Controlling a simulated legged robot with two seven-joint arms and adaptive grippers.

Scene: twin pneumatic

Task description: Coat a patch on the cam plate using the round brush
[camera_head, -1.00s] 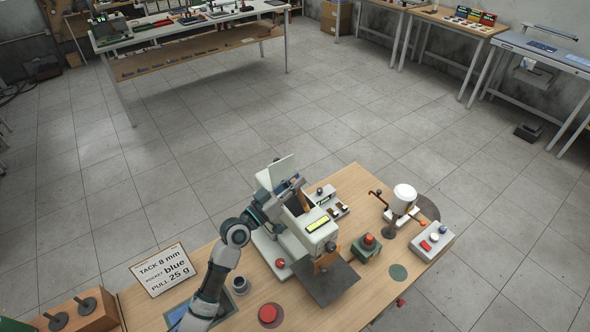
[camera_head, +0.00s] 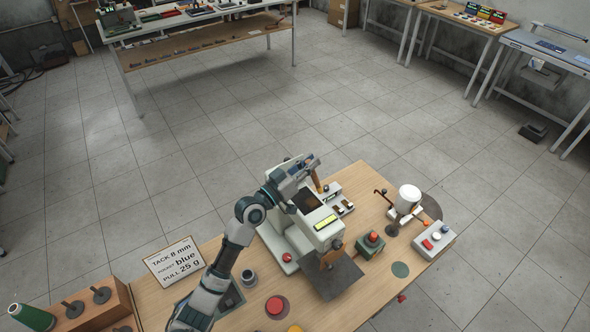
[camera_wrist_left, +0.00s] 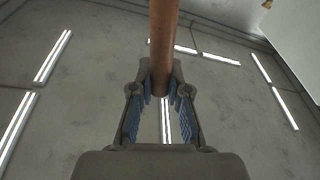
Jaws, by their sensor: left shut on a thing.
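My left gripper (camera_head: 314,164) is over the back of the white machine (camera_head: 278,240). In the left wrist view its fingers (camera_wrist_left: 161,100) are closed on a brown, round rod (camera_wrist_left: 163,45), which looks like a brush handle. A short brown length of the rod (camera_head: 317,182) shows below the gripper in the head view. Its bristle end cannot be made out. A dark flat plate (camera_head: 338,282) lies in front of the machine, but I cannot tell whether it is the cam plate. My right gripper is not in view.
A sign (camera_head: 174,262) stands at the bench's left, near a green spool (camera_head: 32,317) and a wooden block (camera_head: 95,308). A white pot on a stand (camera_head: 408,198), a red-button box (camera_head: 369,246) and a control box (camera_head: 434,240) stand to the right.

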